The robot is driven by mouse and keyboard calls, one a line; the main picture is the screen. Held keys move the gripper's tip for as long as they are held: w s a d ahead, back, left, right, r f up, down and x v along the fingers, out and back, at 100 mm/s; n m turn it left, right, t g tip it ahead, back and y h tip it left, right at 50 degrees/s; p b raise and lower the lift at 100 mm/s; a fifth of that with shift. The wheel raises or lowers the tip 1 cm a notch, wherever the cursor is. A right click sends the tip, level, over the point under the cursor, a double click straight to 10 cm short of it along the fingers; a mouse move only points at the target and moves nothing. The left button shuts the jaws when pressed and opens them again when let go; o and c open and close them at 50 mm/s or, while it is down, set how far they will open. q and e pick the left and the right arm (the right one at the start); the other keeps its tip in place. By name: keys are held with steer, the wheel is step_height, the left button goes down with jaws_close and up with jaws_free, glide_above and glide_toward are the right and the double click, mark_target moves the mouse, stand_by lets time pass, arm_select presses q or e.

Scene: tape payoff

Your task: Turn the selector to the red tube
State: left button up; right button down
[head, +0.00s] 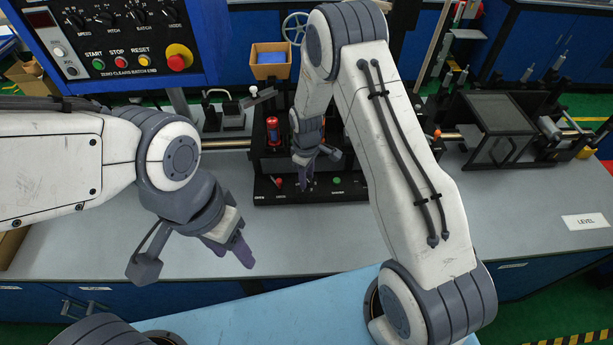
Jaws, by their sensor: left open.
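A red tube (273,131) stands upright at the left of a black fixture (268,160) on the bench. The fixture's front panel carries a small red part (279,183) and a green one (337,180). My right gripper (306,182) points down at this panel, between the red and green parts. Its fingers are small and partly dark, so its opening and any contact cannot be told. I cannot make out the selector; my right gripper and arm cover part of the fixture. My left gripper (237,252) is open and empty over the bench's front edge, left of the fixture.
A control panel (115,45) with knobs and buttons stands at the upper left. A cardboard bin (270,62) is behind the fixture. A dark framed machine (500,125) and a LEVEL label (585,221) are on the right. The grey bench (95,240) is clear at front left.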

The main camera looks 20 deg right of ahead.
steer(key=m+b, duration=0.1)
steer(key=m, duration=0.2)
steer(key=shift+f, duration=0.1)
steer(key=m+b, duration=0.1)
steer(key=m, duration=0.1)
steer(key=shift+m+b, duration=0.3)
steer(key=m+b, duration=0.1)
steer(key=m, duration=0.5)
steer(key=shift+w+b, duration=0.1)
steer(key=shift+b, duration=0.2)
stand_by(0.4)
steer(key=c, duration=0.5)
jaws_free()
